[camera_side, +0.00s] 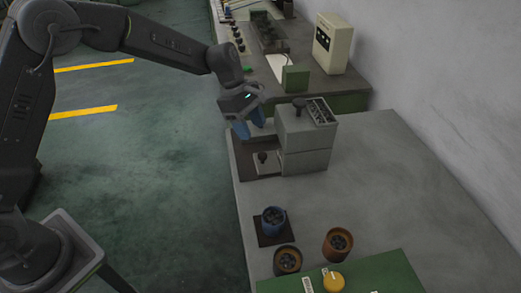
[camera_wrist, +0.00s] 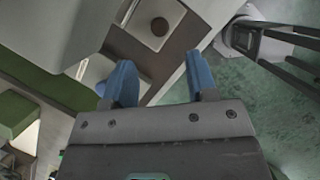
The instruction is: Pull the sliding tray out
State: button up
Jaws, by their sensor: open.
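The grey boxy machine (camera_side: 307,135) stands on the bench, with a dark base plate (camera_side: 243,162) at its left. A light plate (camera_side: 267,168) with a dark knob (camera_side: 262,157) sticks out of its near side; it looks like the sliding tray. In the wrist view the knob (camera_wrist: 159,26) is ahead of the fingers, near the top. A second light piece (camera_wrist: 98,72) lies left of the left finger. My gripper (camera_wrist: 161,82) is open and empty, its blue fingers apart. In the side view my gripper (camera_side: 248,128) hangs above the far part of the base plate, apart from the knob.
A blue cup (camera_side: 273,222) on a dark pad and two brown cups (camera_side: 338,243) (camera_side: 287,260) stand nearer on the bench. A green panel (camera_side: 385,275) with a yellow knob is in front. A cream box (camera_side: 332,43) stands behind. Open floor lies left of the bench.

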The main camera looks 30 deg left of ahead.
aim_at(262, 154)
jog(key=x, duration=0.8)
jog(key=shift+r, duration=0.1)
grip_shut()
